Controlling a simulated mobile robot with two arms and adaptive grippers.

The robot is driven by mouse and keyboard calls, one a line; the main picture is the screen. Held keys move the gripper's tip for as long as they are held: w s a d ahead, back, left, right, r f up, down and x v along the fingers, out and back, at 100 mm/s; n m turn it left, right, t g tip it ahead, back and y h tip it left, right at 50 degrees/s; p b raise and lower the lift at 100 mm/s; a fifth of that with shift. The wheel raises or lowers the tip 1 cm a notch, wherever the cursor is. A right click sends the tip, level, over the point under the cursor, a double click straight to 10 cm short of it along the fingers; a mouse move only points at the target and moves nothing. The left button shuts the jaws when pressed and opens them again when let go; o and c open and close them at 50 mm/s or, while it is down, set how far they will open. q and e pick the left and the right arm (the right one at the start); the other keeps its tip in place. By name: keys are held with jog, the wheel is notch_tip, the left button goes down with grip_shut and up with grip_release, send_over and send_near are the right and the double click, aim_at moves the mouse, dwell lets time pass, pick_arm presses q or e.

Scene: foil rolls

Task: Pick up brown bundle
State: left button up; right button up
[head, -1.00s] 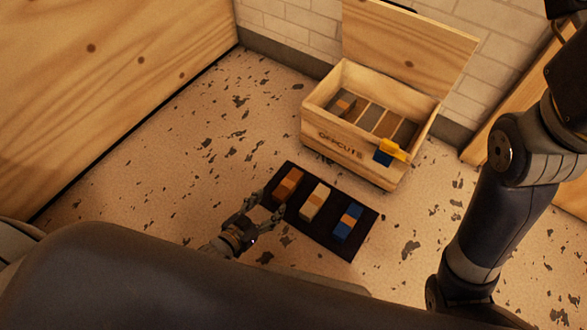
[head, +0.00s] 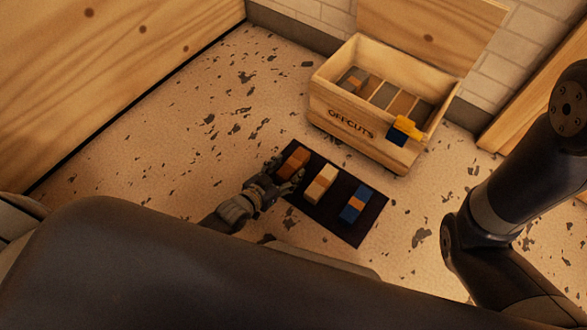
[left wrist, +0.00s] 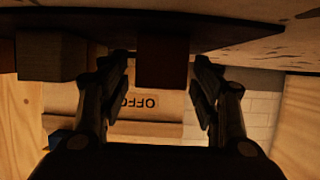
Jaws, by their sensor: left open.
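The brown bundle (head: 293,161) lies at the left end of a dark mat (head: 317,219) on the floor. It also shows in the left wrist view as a dark reddish block (left wrist: 163,60) between my fingers. My left gripper (head: 284,174) is open at the bundle's near end, with its fingers pointing toward it. In the left wrist view the left gripper (left wrist: 162,85) has one finger on each side of the bundle, with gaps visible. A cream bundle (head: 320,184) and a blue bundle (head: 356,204) lie to the right on the mat. My right gripper is not in view.
A wooden crate marked OFFCUTS (head: 337,110) with divided compartments stands behind the mat, holding some pieces. A yellow and dark blue item (head: 405,129) is at its front right corner. A wooden panel (head: 90,75) rises at left. Speckled floor is free on both sides.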

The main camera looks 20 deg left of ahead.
pick_arm(q)
jog(key=shift+b+x, duration=0.4)
jog(key=shift+x, duration=0.7)
jog(key=shift+c, duration=0.5)
jog(key=c, duration=1.1)
